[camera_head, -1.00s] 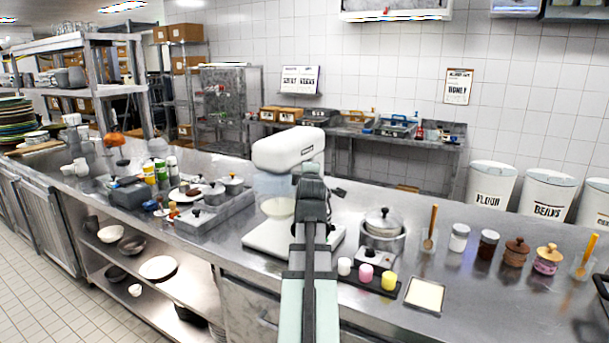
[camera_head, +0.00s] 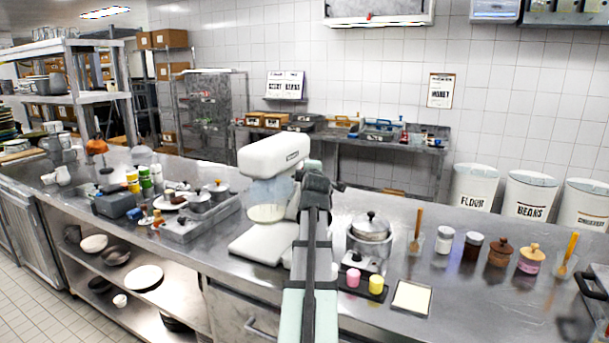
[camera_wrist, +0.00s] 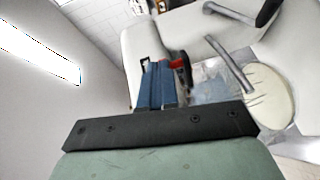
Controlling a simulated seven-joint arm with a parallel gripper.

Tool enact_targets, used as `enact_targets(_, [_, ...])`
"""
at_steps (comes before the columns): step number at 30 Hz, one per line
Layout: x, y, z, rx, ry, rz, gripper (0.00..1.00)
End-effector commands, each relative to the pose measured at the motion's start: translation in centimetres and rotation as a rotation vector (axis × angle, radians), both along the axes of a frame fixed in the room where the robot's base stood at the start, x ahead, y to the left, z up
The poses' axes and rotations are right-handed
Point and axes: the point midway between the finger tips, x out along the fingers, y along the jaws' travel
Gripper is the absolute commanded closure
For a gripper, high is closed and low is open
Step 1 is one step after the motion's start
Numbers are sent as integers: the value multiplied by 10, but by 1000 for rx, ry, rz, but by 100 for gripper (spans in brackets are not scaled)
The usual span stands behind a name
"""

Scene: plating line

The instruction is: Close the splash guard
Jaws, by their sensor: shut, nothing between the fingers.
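A white stand mixer (camera_head: 275,154) stands on the steel counter. Its splash guard (camera_head: 268,190) is a translucent bluish shell below the mixer head and above the pale bowl (camera_head: 266,213). In the wrist view the guard (camera_wrist: 208,86) is a faint bluish patch, with the cream bowl (camera_wrist: 270,98) at right. My gripper (camera_wrist: 158,70) is shut and empty, its blue fingers together close to the white mixer body. I cannot tell whether it touches. In the head view my arm hides the fingers and part of the mixer's right side.
Right of the arm are a lidded pot (camera_head: 371,228), a dark tray with pink and yellow cups (camera_head: 375,284), a white square board (camera_head: 411,298) and several jars. A steel tray with lidded pans (camera_head: 196,222) stands left of the mixer. Bare counter lies behind the pot.

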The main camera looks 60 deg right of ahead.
Motion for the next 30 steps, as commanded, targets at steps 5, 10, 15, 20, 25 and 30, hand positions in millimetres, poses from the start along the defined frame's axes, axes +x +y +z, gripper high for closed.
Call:
enact_targets(5, [2, -11, 1, -1, 1, 0, 100])
enact_targets(10, [3, -14, 0, -1, 1, 0, 100])
enact_targets(15, [4, -15, 0, -1, 1, 0, 100])
enact_targets(20, [4, -16, 0, -1, 1, 0, 100])
enact_targets(25, [4, -16, 0, 0, 1, -1, 100])
enact_targets(30, [1, -8, 1, -1, 0, 0, 100])
